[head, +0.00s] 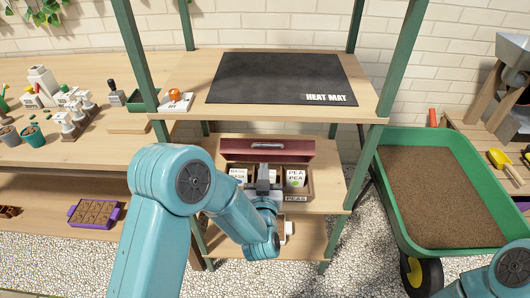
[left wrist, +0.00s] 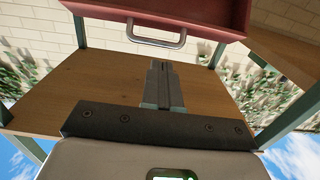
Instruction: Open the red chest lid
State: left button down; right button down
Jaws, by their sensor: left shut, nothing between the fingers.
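The red chest lid (head: 240,154) is raised at the back of the chest on the middle shelf of the rack. Its pale metal handle (head: 268,145) is near the upper edge. In the left wrist view, the gripper (left wrist: 160,68) is shut and empty, apart from the handle (left wrist: 156,36) and the red lid (left wrist: 215,14). My right gripper is out of frame.
The upper shelf with the black heat mat (head: 282,78) overhangs the chest. Green rack posts (head: 362,165) stand on both sides. A green wheelbarrow of soil (head: 462,245) is at the right. A wooden bench (head: 60,160) with pots is at the left.

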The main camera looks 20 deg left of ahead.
aim_at(265, 153)
pick_arm(q)
jog(key=x, duration=0.7)
jog(key=shift+w, duration=0.2)
